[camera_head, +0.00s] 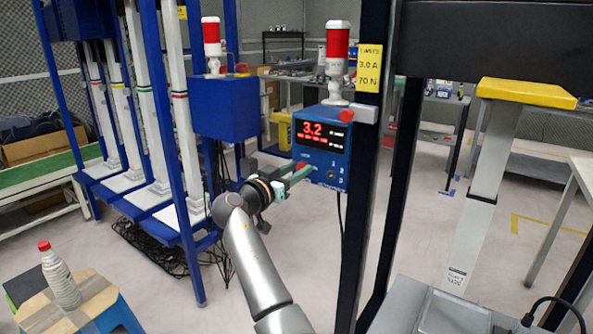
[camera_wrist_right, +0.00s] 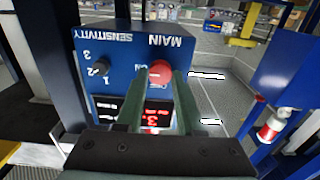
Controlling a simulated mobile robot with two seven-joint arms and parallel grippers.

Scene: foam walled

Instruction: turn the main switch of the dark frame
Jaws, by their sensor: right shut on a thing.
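The dark frame's post (camera_head: 362,210) carries a blue control box (camera_head: 318,172) with a lit red display reading 3.2. In the right wrist view the box (camera_wrist_right: 125,50) appears upside down, lettered MAIN and SENSITIVITY. The main switch is a red knob (camera_wrist_right: 160,69) under the MAIN lettering. My right gripper (camera_head: 299,172) reaches the box's lower front from the left. Its green fingers (camera_wrist_right: 160,82) are shut on the red knob, one on each side. The knob's exact turn position is partly hidden by the fingers. My left gripper is not in view.
A black sensitivity knob (camera_wrist_right: 100,68) sits beside the main switch. A red-and-white beacon (camera_head: 337,60) stands above the box. A blue frame with another blue box (camera_head: 226,108) stands at left. A stool (camera_head: 75,305) with a bottle (camera_head: 60,278) is at lower left.

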